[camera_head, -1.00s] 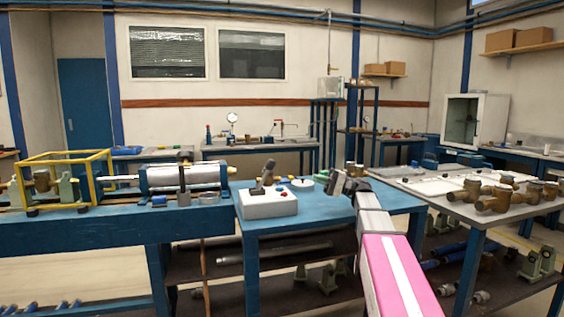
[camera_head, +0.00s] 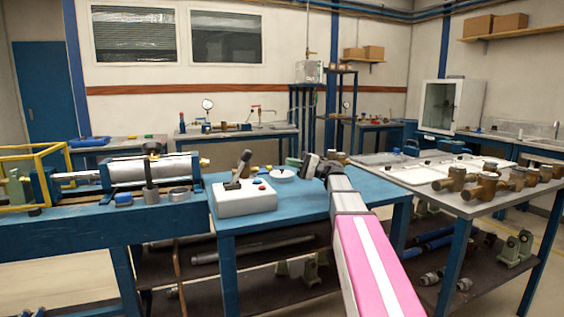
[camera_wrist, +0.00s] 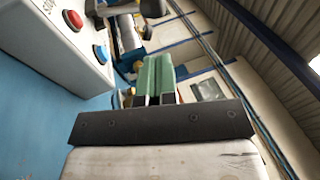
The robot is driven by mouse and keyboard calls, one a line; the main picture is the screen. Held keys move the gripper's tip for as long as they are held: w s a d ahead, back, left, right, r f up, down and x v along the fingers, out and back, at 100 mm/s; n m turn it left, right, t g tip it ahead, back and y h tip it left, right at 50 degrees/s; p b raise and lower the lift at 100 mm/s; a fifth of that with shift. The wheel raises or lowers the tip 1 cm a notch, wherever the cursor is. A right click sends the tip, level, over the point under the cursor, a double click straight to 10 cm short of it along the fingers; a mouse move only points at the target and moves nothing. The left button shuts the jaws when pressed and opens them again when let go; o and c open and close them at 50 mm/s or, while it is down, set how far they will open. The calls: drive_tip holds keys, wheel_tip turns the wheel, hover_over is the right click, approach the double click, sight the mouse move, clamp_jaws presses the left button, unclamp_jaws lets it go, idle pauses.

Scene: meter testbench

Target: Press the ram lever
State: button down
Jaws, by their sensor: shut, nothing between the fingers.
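The ram lever (camera_head: 244,160) is a dark, tilted handle rising from the top of a white control box (camera_head: 243,203) on the blue table. The box has red and blue buttons. My gripper (camera_head: 310,164) is to the right of the box, above the table, apart from the lever. In the wrist view my gripper (camera_wrist: 157,62) shows two green-padded fingers shut together, with nothing between them. The control box (camera_wrist: 66,40) fills the upper left there, its red and blue buttons visible. Dark parts stand beyond it; I cannot tell which is the lever.
A white disc (camera_head: 282,174) lies behind the box. A cylinder rig (camera_head: 152,170) stands on the bench to the left. Brass valve bodies (camera_head: 457,180) sit on the right table. The blue tabletop (camera_head: 290,210) in front of my gripper is clear.

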sight(241, 169)
drive_tip(key=x, duration=1.2)
drive_tip(key=shift+a, duration=0.15)
drive_tip(key=shift+a+r, duration=0.1)
drive_tip(key=shift+a, duration=0.05)
